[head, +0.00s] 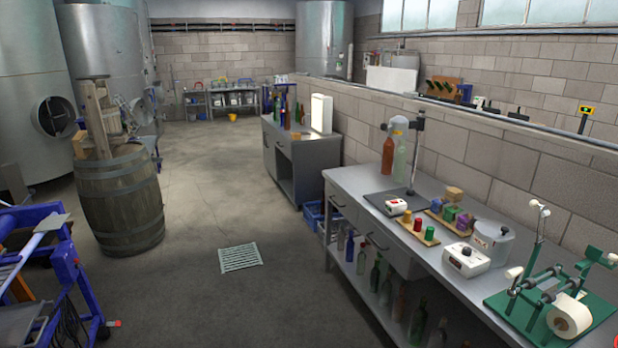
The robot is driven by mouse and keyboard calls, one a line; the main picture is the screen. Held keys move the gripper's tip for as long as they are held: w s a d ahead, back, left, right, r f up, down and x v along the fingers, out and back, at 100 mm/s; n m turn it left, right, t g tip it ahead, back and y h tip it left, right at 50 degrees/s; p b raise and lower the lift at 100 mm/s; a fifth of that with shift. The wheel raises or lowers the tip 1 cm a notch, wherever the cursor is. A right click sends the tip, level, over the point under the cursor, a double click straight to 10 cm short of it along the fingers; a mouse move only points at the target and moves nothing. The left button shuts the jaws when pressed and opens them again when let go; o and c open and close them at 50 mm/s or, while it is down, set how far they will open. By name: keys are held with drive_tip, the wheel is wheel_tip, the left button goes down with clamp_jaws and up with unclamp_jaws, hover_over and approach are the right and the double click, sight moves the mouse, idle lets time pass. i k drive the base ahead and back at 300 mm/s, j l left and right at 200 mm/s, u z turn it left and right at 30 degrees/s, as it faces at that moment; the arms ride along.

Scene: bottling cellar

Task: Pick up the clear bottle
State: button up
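A pale, clear-looking bottle (400,162) with a faint green tint stands upright on the grey workbench (345,180), near its far end. A brown bottle (388,158) stands close on its left, and a stand with a pale head (399,123) is right by their necks. Another pale bottle (438,334) shows partly on the shelf under the bench, cut off by the bottom edge. I cannot tell which of these the task means. My gripper is not in view.
Small boxes, coloured pieces on wooden trays (418,232), a white device (466,260) and a green labelling machine (550,297) crowd the bench. Several bottles stand on its lower shelf. A barrel (122,203) and blue frame (66,262) stand left. The floor between is open, with a drain grate (240,257).

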sight(400, 152)
drive_tip(key=i, duration=2.15)
drive_tip(key=i+z, duration=0.2)
drive_tip(key=i, duration=0.3)
drive_tip(key=i+j+z, duration=0.2)
drive_tip(key=i, duration=0.3)
drive_tip(key=i+j+z, duration=0.2)
drive_tip(key=i, duration=0.3)
drive_tip(key=i+j+z, duration=0.25)
drive_tip(key=i, duration=0.25)
drive_tip(key=j, duration=0.1)
